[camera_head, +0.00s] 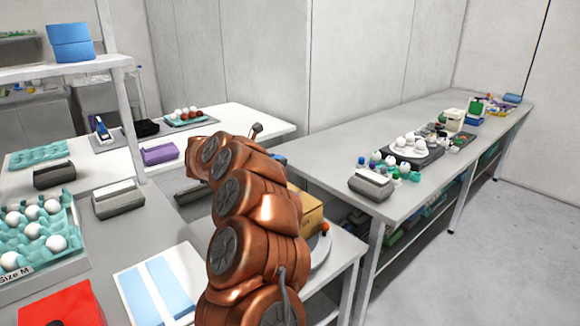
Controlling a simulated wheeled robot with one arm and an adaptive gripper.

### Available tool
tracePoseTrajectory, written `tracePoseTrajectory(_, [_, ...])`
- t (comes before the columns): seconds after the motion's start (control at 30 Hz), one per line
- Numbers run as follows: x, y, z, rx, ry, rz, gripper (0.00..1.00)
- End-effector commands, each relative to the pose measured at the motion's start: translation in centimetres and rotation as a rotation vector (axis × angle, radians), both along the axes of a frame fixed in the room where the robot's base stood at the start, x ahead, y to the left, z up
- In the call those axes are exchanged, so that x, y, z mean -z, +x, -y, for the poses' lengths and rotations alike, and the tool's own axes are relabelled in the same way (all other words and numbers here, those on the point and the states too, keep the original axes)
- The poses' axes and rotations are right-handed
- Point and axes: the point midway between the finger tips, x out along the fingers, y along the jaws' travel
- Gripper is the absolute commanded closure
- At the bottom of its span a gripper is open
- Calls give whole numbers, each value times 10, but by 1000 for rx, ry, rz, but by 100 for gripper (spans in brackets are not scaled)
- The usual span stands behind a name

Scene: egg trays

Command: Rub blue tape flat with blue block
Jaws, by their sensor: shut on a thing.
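Two light blue strips, which look like the blue tape (145,296), lie side by side on a white board on the near grey table, just left of my arm. They look flat from here. My copper-coloured arm rises in the middle of the view and bends over. I cannot make out my gripper; the arm hides that area. A small blue patch (280,158) shows just right of the arm, mostly hidden, and I cannot tell whether it is the blue block. Light blue boxes (70,42) sit on the upper shelf at the far left.
Left of the tape are a teal egg tray (78,232) with white eggs and a red box (62,306). Grey boxes (118,201) stand behind. A brown carton (306,210) is partly behind my arm. The long right table (320,160) holds several items; floor at right is clear.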

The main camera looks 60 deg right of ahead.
Motion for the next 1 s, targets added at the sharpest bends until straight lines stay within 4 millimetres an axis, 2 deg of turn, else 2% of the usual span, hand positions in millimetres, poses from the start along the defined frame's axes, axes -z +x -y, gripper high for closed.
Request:
tracePoseTrajectory(0.03, [3, -11, 12, 41, -4, 0, 97])
tracePoseTrajectory(0.1, [4, -22, 21, 81, -3, -2, 97])
tracePoseTrajectory(0.27, [3, -36, 33, 129, -2, -1, 97])
tracePoseTrajectory(0.47, [12, -37, 33, 134, -1, -2, 97])
tracePoseTrajectory(1.0, [59, -37, 33, 134, 0, -3, 97])
